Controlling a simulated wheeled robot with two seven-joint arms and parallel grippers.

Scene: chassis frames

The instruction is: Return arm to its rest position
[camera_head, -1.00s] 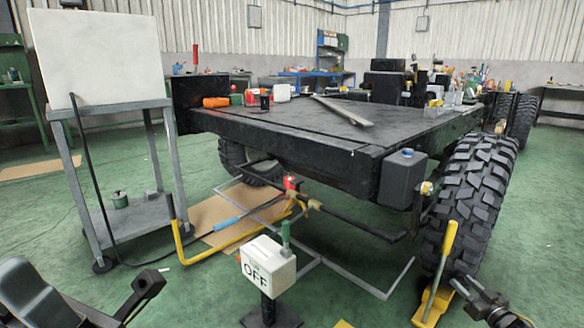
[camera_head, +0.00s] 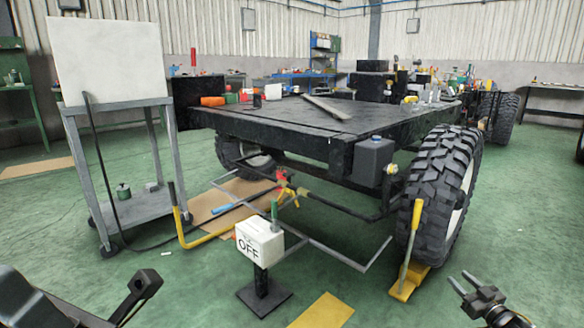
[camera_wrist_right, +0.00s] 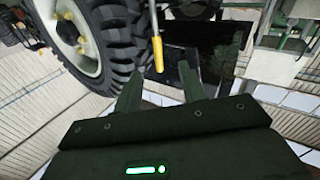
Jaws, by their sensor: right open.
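My right gripper (camera_head: 464,282) is in the lower right of the head view, its two thin fingers apart and nothing between them. In the right wrist view its fingers (camera_wrist_right: 158,88) are also spread and empty. It is to the right of the yellow wheel chock (camera_head: 408,284) with its upright yellow handle (camera_head: 415,228), and apart from it. My left arm comes in at the lower left, with a dark end part (camera_head: 145,284); its fingers are not clear.
The black chassis frame (camera_head: 270,122) with its big tyre (camera_head: 442,185) stands ahead. A white OFF box (camera_head: 259,240) on a post is nearer, in the middle. A grey trolley (camera_head: 135,205) with a white board (camera_head: 108,60) is at left. Green floor is open in front.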

